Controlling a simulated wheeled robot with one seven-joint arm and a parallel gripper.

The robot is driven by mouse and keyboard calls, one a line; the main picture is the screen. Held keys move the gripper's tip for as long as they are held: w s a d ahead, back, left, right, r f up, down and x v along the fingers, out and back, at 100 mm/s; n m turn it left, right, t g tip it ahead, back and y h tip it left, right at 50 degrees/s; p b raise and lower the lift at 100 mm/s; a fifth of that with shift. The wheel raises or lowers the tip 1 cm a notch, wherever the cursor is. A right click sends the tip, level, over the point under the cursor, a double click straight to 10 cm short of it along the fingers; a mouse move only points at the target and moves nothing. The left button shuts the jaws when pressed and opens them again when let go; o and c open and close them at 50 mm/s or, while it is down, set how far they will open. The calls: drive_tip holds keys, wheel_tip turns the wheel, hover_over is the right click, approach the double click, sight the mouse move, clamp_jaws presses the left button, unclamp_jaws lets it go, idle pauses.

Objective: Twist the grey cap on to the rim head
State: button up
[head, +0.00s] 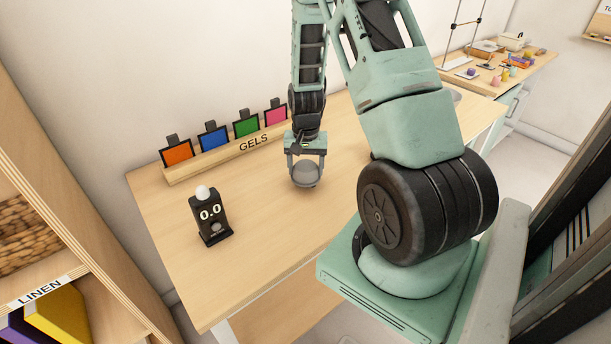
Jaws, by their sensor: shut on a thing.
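My gripper (306,160) points down over the middle of the wooden table, its two fingers on either side of a grey round thing. This looks like the grey cap (306,174), and the gripper is shut on it. I cannot tell whether the cap hangs just above the table or rests on something. I cannot make out the rim head for certain; nothing clearly shows beneath the cap.
A wooden rack marked GELS (228,150) holds orange, blue, green and pink framed squares along the table's back edge. The bare tabletop (255,235) is clear between the black device and my gripper. A LINEN shelf (45,290) stands at left. My arm hides the table's right part.

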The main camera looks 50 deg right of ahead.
sight(306, 165)
drive_tip(key=shift+r+p, duration=1.8)
drive_tip(key=shift+r, duration=0.65)
